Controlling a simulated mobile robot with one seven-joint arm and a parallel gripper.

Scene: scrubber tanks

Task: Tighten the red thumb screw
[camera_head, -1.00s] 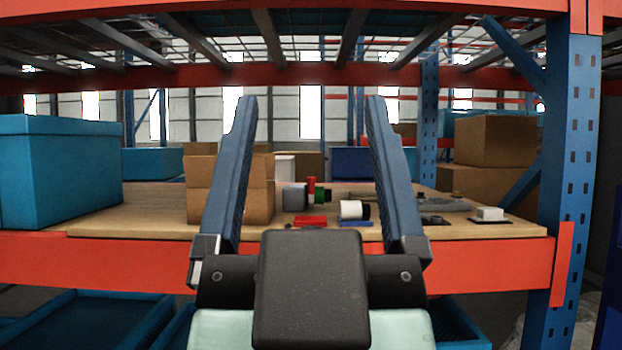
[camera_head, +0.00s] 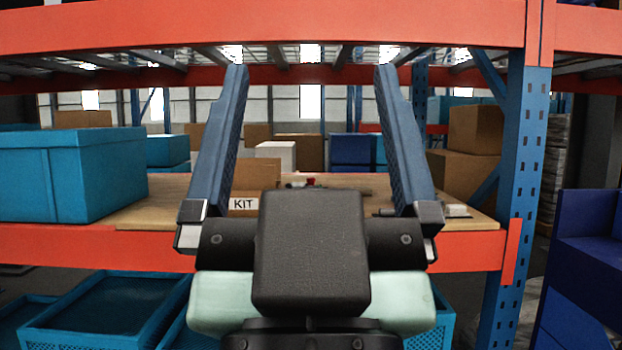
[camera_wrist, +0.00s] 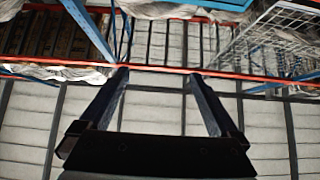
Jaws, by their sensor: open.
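A small red part (camera_head: 310,181) shows on the wooden shelf board, just above the black body of my gripper in the head view. It may be the red thumb screw, but it is too small and too covered to be sure. My gripper (camera_head: 310,68) is open and empty, its two blue fingers spread wide and pointing up in the picture. Its body hides most of the small parts on the board. In the wrist view my gripper (camera_wrist: 158,73) shows open with nothing between the fingers, and no screw is in that view.
A cardboard box labelled KIT (camera_head: 270,178) stands left of the small parts. A teal crate (camera_head: 60,180) is at the shelf's left. An orange beam (camera_head: 465,252) runs along the shelf front, and a blue upright (camera_head: 515,170) stands right. Another orange beam (camera_head: 300,24) crosses above.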

